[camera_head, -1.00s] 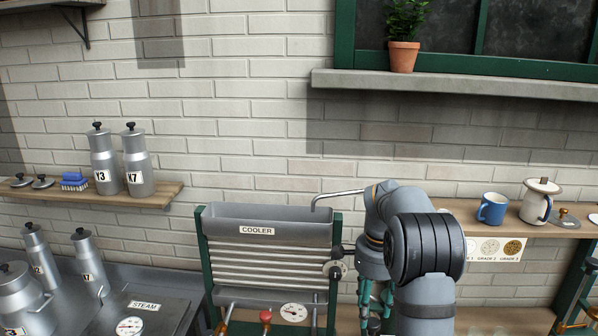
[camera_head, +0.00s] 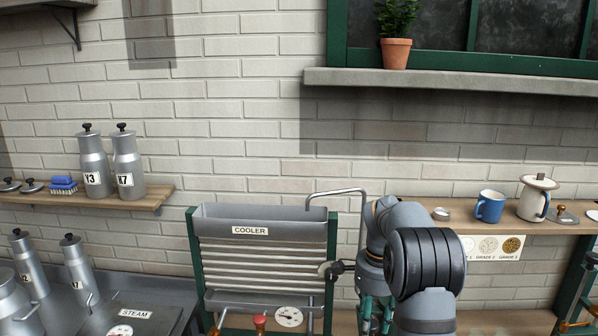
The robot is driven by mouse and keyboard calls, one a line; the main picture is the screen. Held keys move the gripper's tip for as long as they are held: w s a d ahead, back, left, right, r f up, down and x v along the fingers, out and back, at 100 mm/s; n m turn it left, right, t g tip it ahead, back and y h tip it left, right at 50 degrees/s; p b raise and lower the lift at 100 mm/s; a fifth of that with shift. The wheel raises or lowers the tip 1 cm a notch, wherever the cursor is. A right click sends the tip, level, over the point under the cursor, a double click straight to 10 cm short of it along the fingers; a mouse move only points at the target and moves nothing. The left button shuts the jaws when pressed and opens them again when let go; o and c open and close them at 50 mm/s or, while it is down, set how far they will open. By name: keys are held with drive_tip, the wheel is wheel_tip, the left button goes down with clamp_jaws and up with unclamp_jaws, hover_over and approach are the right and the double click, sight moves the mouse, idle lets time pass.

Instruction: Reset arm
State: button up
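My arm stands right of centre in the head view, in front of the right end of the cooler (camera_head: 221,255). Its wrist points downward. My gripper (camera_head: 371,318) shows only in part, as teal finger links at the lower edge. Its fingertips are cut off or hidden by my arm, so I cannot see whether it is open, shut or holding anything.
A right shelf (camera_head: 463,214) holds a blue mug (camera_head: 489,206) and a white pot (camera_head: 535,199). A potted plant (camera_head: 395,53) stands on the sill.

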drive_tip(key=c, duration=0.9)
drive_tip(key=shift+f, duration=0.15)
drive_tip(key=shift+f+b, duration=1.2)
drive_tip(key=shift+b, duration=0.05)
drive_tip(key=o, duration=1.2)
drive_tip(key=shift+r, duration=0.15)
drive_tip(key=shift+c, duration=0.2)
wheel_tip(320, 180, up, 5)
drive_tip(key=p, duration=0.5)
drive_tip(key=shift+r, duration=0.1)
